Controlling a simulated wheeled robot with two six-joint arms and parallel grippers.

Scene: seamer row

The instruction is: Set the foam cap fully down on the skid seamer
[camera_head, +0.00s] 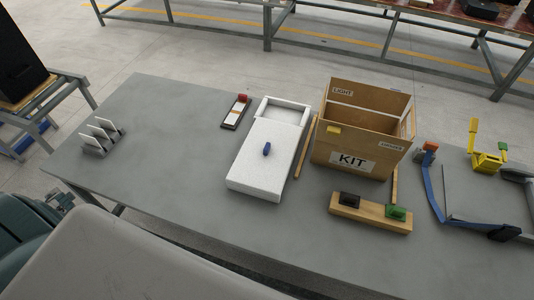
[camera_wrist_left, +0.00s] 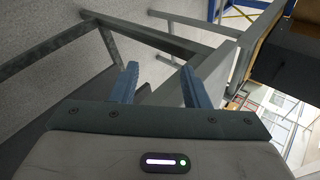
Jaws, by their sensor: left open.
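A white foam piece (camera_head: 260,165), which I take for the foam cap, lies on the grey table in the head view. It is a long slab with a small blue handle (camera_head: 267,149) on top. At its far end a white rim (camera_head: 285,103) surrounds a recess. I cannot tell whether the slab and rim are one piece, or which thing is the skid seamer. My left gripper (camera_wrist_left: 158,84) is open and empty in the left wrist view, over the floor by metal table legs. In the head view it is at the lower left (camera_head: 62,201), away from the foam. My right gripper is not in view.
A wooden block (camera_head: 370,213) with black and green parts lies in front. Blue and yellow tools lie right. A white-plate rack (camera_head: 96,148) stands left; the table's left-middle is clear.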

